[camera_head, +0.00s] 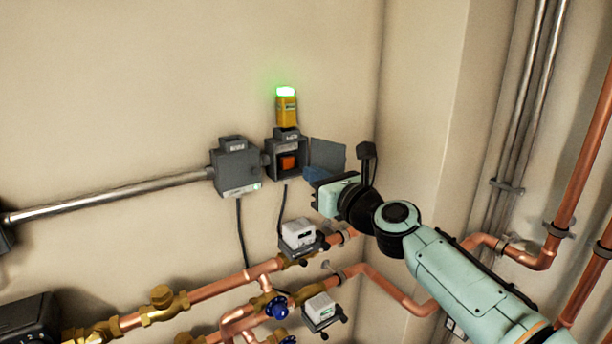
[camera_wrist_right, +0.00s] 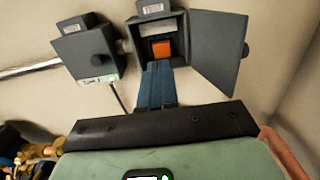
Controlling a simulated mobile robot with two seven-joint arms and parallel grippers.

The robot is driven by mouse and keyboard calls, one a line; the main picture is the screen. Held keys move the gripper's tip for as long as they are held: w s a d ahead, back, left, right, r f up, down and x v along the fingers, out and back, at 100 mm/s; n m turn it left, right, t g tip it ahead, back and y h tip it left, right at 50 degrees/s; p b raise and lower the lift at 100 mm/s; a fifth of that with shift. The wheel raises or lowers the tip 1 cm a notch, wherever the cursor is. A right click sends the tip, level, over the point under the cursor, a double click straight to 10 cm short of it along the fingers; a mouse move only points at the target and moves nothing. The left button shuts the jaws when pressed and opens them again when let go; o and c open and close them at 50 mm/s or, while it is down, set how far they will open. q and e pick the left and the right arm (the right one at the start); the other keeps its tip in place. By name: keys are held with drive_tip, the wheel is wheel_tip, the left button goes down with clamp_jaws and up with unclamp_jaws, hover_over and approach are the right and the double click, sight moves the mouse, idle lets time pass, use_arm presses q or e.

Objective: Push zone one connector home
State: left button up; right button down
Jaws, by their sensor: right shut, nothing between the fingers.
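An orange connector (camera_head: 288,162) sits inside an open grey box (camera_head: 272,161) on the wall. The connector also shows in the right wrist view (camera_wrist_right: 161,49), just beyond the fingertips. I cannot tell how deep it is seated. The box's door (camera_wrist_right: 219,50) is swung open to the right. My right gripper (camera_head: 308,174) is shut and empty, its blue fingers together. In the right wrist view the fingertips (camera_wrist_right: 157,66) point at the box opening, just below the connector. I cannot tell whether they touch. My left gripper is not in view.
A yellow unit (camera_head: 286,108) with a lit green lamp stands above the open box. A closed grey box (camera_head: 235,167) is to its left, fed by a metal conduit (camera_head: 120,197). Copper pipes, brass valves and white-topped units (camera_head: 298,233) lie below. A wall corner is to the right.

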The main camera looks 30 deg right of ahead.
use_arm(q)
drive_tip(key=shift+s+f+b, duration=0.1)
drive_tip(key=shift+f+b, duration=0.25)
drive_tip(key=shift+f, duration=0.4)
use_arm(e)
drive_tip(key=s, duration=0.6)
drive_tip(key=shift+s+d+f, duration=0.15)
drive_tip(key=shift+d+f, duration=0.2)
drive_tip(key=shift+d, duration=0.05)
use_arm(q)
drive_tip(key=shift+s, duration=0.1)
